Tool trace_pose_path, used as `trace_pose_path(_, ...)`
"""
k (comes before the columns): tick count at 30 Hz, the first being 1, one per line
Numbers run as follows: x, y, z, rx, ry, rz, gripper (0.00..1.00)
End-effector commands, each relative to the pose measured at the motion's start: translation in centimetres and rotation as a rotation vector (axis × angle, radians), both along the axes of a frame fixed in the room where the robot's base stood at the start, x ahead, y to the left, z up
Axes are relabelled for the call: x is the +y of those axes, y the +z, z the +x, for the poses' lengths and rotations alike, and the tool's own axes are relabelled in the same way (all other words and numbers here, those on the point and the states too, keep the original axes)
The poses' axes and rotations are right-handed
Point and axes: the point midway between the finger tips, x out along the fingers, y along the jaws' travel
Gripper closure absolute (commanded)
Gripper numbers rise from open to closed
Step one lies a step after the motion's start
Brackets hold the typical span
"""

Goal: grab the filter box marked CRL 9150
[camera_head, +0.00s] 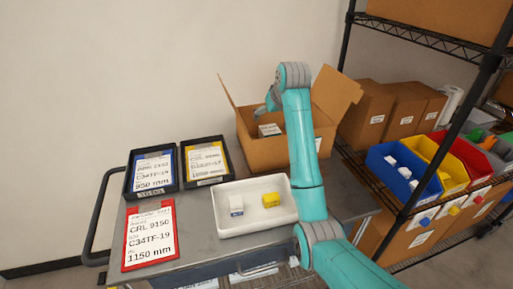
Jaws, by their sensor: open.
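A red card (150,236) at the table's front left reads CRL 9150, C34TF-19, 1150 mm. The open cardboard carton (284,151) stands at the table's back right. A small pale box (269,130) with a dark label shows inside it; I cannot read its marking. My gripper (262,109) is partly visible over the carton's left side, above the small box and apart from it. It is open; its fingertips are mostly hidden. My teal arm covers the carton's right part. A white box (237,206) and a yellow box (271,200) lie in the white tray (254,222).
A blue-carded black bin (172,186) and a yellow-carded black bin (224,178) stand at the table's back left. A black shelf rack (400,223) at right holds cartons (368,112) and blue, yellow and red bins. The carton's flaps (338,93) stand open.

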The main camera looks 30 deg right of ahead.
Motion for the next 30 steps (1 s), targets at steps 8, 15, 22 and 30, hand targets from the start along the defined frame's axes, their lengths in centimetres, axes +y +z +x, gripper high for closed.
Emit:
trace_pose_path(8,-1.5,-3.0,-1.4,0.117,-0.081,0.058,0.0)
trace_pose_path(15,-1.9,-5.9,0.2,0.115,-0.079,0.057,0.0)
trace_pose_path(22,-2.3,-7.2,0.9,0.113,-0.078,0.056,0.0)
trace_pose_path(30,-3.4,-10.2,2.4,0.113,-0.077,0.056,0.0)
